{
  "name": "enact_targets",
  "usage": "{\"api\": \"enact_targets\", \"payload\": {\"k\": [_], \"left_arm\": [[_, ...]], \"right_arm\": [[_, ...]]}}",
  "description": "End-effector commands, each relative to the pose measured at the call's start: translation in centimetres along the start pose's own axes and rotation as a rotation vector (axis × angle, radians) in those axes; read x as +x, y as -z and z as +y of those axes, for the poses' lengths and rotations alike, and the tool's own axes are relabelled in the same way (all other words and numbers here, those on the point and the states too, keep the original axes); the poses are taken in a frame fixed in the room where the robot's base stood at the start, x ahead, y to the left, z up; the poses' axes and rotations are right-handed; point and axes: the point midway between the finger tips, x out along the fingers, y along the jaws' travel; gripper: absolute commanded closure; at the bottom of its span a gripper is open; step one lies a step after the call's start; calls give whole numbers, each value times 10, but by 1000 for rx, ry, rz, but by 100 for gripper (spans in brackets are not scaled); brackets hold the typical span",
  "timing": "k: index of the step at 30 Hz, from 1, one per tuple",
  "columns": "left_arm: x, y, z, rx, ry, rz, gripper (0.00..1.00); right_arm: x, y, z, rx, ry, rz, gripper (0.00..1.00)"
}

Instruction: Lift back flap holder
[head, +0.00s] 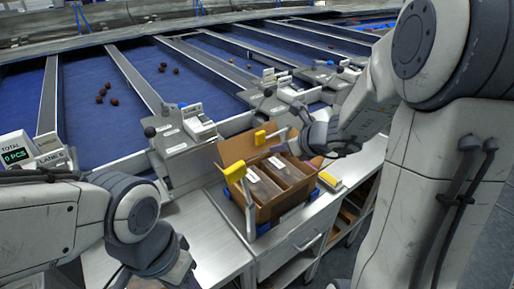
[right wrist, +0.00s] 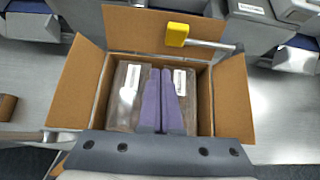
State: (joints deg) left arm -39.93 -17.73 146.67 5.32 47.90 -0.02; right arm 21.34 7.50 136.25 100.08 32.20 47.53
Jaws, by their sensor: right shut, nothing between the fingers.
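An open cardboard box (head: 265,212) stands on the metal bench with its flaps spread. Inside are brown packs with white labels (right wrist: 133,75). The back flap holder, a yellow block on a metal rod (head: 260,137), is at the back flap; it also shows in the right wrist view (right wrist: 177,35). Another yellow-headed holder (head: 235,172) stands at the box's left front. My right gripper (head: 285,148) is shut and empty, above the box and beside the back holder's rod. Its purple fingers (right wrist: 162,72) lie together below the yellow block in the right wrist view. My left gripper is out of view.
A yellow-topped item (head: 330,181) is at the box's right. Grey lane units (head: 185,135) stand behind the box, with blue lanes (head: 135,85) carrying dates beyond. Bare metal bench (head: 215,228) shows left of the box.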

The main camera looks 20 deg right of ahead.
Motion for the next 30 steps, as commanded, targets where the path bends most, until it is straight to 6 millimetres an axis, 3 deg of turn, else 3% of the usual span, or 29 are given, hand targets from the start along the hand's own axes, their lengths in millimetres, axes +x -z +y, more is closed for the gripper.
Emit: {"api": "enact_targets", "payload": {"k": [16, 30], "left_arm": [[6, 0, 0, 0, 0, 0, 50], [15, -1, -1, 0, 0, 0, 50]], "right_arm": [[9, 4, -6, 27, 13, -3, 100], [85, 5, -7, 27, 13, -1, 100]]}}
